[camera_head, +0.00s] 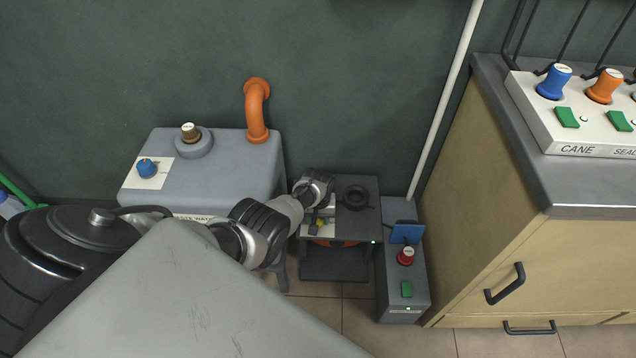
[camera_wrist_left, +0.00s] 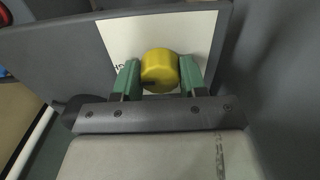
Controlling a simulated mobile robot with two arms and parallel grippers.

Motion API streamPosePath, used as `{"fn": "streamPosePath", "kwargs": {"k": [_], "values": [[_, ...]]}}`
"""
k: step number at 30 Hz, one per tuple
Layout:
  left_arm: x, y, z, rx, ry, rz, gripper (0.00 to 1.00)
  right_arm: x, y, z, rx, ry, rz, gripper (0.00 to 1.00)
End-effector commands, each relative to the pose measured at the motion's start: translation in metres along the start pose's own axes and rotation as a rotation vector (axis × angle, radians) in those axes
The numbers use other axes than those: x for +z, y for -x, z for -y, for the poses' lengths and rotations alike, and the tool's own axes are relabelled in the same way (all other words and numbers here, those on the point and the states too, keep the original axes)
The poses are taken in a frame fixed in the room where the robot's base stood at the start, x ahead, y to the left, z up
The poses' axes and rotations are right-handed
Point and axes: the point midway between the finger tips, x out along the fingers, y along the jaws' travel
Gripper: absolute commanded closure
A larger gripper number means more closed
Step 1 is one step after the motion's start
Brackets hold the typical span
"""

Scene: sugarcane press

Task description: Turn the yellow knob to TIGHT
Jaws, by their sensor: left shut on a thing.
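The yellow knob (camera_wrist_left: 160,70) sits on a white label plate (camera_wrist_left: 120,37) on a dark grey panel. In the left wrist view my left gripper (camera_wrist_left: 160,78) has its green fingers on both sides of the knob, shut on it. A dark mark shows at the knob's lower left edge. The lettering on the plate is mostly hidden, so I cannot read the knob's setting. In the head view the knob (camera_head: 321,222) is a small yellow spot, largely covered by my left gripper (camera_head: 322,215) reaching down to the dark machine (camera_head: 366,222). My right gripper is not in view.
A grey waste box (camera_head: 220,165) with a blue knob (camera_head: 147,168) and an orange pipe (camera_head: 257,110) stands left of the machine. A narrow grey box (camera_head: 405,280) with a red knob (camera_head: 406,256) stands to its right. A wooden cabinet (camera_head: 510,250) fills the right side.

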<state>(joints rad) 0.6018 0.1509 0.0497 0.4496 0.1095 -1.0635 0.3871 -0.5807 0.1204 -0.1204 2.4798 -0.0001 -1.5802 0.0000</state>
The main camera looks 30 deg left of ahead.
Motion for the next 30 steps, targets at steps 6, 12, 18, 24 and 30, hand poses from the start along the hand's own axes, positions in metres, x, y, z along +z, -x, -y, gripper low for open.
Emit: {"fn": "streamPosePath", "kwargs": {"k": [6,12,18,24,30], "values": [[0.0011,-0.0006,-0.0005,0.001,-0.031,0.003,0.82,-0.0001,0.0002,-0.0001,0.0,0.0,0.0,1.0],[0.0011,-0.0006,-0.0004,0.0,-0.035,0.002,0.82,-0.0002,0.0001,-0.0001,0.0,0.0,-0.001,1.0],[0.0011,-0.0006,-0.0004,0.0,-0.035,0.002,0.55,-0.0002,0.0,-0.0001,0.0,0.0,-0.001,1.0],[0.0008,-0.0005,-0.0002,0.0,-0.034,0.002,0.32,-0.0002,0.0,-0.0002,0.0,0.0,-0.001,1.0],[0.0004,-0.0001,0.0,0.0,-0.033,0.001,0.32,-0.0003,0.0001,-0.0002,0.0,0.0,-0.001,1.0]]}}
